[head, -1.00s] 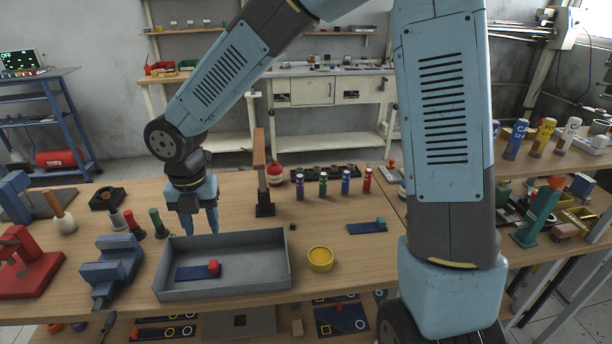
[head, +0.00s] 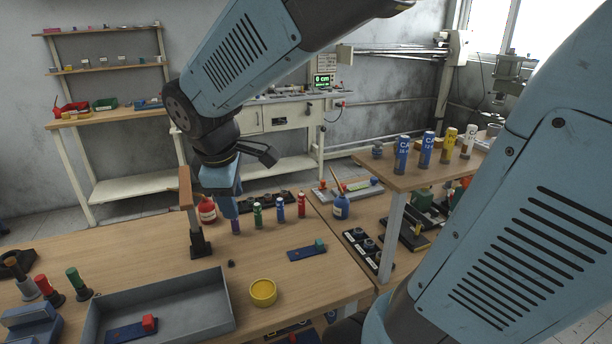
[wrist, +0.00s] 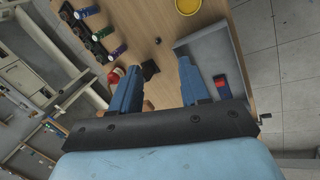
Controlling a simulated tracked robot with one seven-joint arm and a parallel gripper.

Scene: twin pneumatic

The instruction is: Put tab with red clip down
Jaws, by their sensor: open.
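The tab with red clip (head: 125,332) is a flat dark blue strip with a red block at its right end. It lies in the grey tray (head: 229,305) at the lower left of the head view, and also shows in the wrist view (wrist: 223,92). My gripper (head: 229,212) points down, open and empty, behind the tray and close to the row of small bottles. In the wrist view its two fingers (wrist: 158,68) stand apart with nothing held between them. The head view hides part of the fingers.
Several small coloured bottles (head: 280,209) stand in a row near my gripper. A post with a wooden top (head: 196,240) stands between gripper and tray. A yellow round dish (head: 263,292) and a blue tab with teal clip (head: 306,253) lie right of the tray.

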